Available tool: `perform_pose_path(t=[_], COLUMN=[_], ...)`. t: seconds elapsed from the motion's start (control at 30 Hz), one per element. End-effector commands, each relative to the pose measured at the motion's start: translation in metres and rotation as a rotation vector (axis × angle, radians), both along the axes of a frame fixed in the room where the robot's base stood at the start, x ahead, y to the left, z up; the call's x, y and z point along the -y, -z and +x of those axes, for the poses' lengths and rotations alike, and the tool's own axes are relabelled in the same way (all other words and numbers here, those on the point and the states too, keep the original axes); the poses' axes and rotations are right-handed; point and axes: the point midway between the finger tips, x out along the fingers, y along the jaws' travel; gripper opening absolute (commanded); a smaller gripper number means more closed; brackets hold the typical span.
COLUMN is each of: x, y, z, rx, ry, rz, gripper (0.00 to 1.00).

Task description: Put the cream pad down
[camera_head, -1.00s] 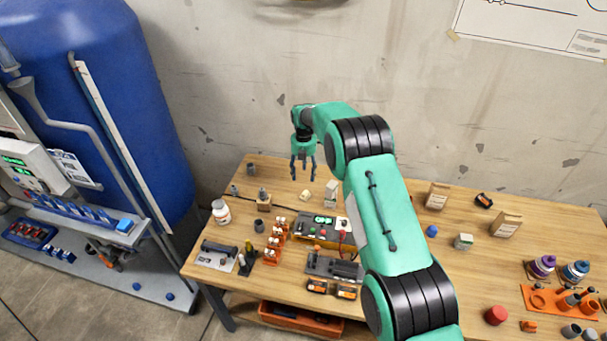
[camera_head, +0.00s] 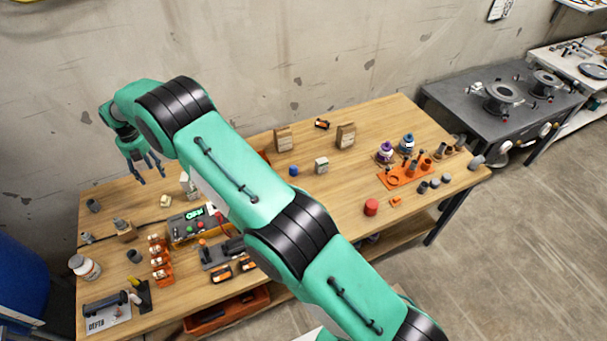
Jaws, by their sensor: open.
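A small cream block (camera_head: 165,201), which looks like the cream pad, rests on the back left part of the wooden table (camera_head: 245,158). My gripper (camera_head: 151,178) hangs with its fingers pointing down, above and slightly left of the cream block in the picture. The fingers are apart with nothing between them. A gap shows between the fingertips and the block.
A white box (camera_head: 188,184) and a device with a green display (camera_head: 190,226) stand right of the cream block. An orange rack (camera_head: 160,258) and a white jar (camera_head: 84,267) are nearer the front. The table's middle right has free room.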

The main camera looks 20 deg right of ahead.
Motion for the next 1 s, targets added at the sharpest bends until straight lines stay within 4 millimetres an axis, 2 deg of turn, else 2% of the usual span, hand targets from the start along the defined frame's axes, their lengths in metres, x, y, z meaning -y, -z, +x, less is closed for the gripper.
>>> perform_pose_path(t=[0.03,0.27,0.47,0.77,1.0], x=[0.007,0.044,0.08,0.134,0.177], y=[-0.017,-0.09,-0.152,-0.236,-0.294], z=[0.0,-0.009,-0.025,-0.062,-0.101], rx=[0.008,0.035,0.06,0.094,0.117], ry=[0.032,0.224,0.403,0.668,0.88], rz=[0.004,0.024,0.046,0.086,0.123], gripper=[0.58,0.58,0.58,0.58,0.58])
